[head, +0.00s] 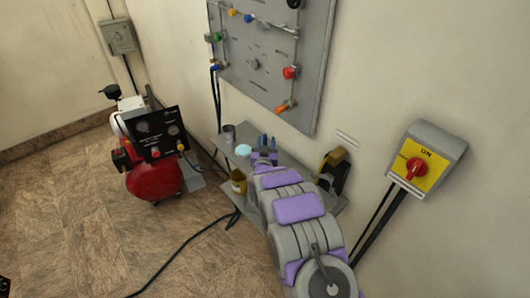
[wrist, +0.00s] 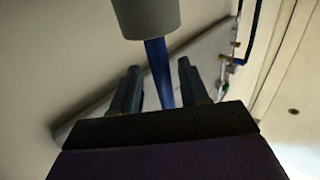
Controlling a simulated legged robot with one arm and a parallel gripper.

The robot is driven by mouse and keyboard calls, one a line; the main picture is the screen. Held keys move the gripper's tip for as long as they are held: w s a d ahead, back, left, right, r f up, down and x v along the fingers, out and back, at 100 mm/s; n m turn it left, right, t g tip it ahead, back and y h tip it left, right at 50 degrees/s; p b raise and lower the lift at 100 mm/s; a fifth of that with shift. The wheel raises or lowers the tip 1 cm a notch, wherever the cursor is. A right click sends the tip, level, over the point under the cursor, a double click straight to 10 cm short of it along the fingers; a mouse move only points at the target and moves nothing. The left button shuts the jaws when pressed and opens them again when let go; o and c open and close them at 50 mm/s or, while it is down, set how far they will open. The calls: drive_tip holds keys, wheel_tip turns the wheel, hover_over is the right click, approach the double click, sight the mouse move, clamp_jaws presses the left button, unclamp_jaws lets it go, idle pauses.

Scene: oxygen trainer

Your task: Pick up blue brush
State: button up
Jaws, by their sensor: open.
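In the wrist view, the blue brush (wrist: 158,72) shows as a blue handle coming out of a grey cup (wrist: 147,15). The handle runs down the picture through the gap between the two dark fingers of my gripper (wrist: 157,85). The fingers stand apart on either side of it, with no clear contact. How deep the handle lies between them I cannot tell. The brush's other end is hidden in the cup. In the head view, my gripper (head: 267,142) is over the shelf, right of a small grey cup (head: 229,132). The brush is not clear there.
The grey shelf (head: 290,155) runs along the wall below a panel with coloured valves (head: 262,55). A yellow container (head: 238,182) is below the shelf. A black and yellow object (head: 334,170) stands right of my arm. A red compressor (head: 154,178) is on the floor at left.

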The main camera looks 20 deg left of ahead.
drive_tip(key=shift+a+f, duration=0.1)
drive_tip(key=shift+a, duration=0.2)
clamp_jaws()
drive_tip(key=shift+d, duration=0.1)
